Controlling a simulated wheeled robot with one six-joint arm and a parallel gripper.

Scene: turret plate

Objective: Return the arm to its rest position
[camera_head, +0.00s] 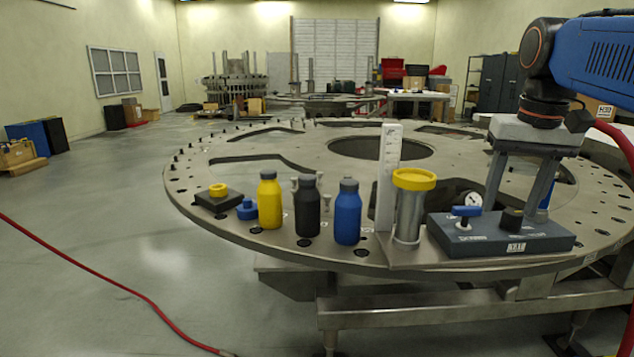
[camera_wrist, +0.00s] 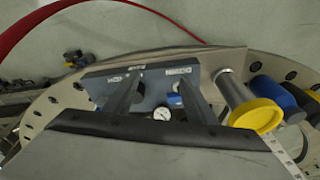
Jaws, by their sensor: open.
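My gripper (camera_head: 520,195) points down over the grey valve box (camera_head: 465,240) on the right of the round steel plate (camera_head: 235,212). Its two fingers are apart, with nothing seen held between them. The box carries a blue lever (camera_head: 466,211), a black knob (camera_head: 512,218) and a round gauge (camera_head: 473,200). In the wrist view the fingers (camera_wrist: 152,105) reach toward the box (camera_wrist: 145,76), with the gauge (camera_wrist: 162,113) showing between them. I cannot tell whether the fingertips touch the box. My blue arm comes in from the upper right.
A metal cylinder with a yellow cap (camera_head: 414,180) and a white upright scale (camera_head: 388,175) stand left of the box. Blue (camera_head: 347,215), black (camera_head: 307,210) and yellow (camera_head: 270,203) bottles stand farther left. A red hose (camera_head: 120,277) lies on the floor. The plate's middle is mostly clear.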

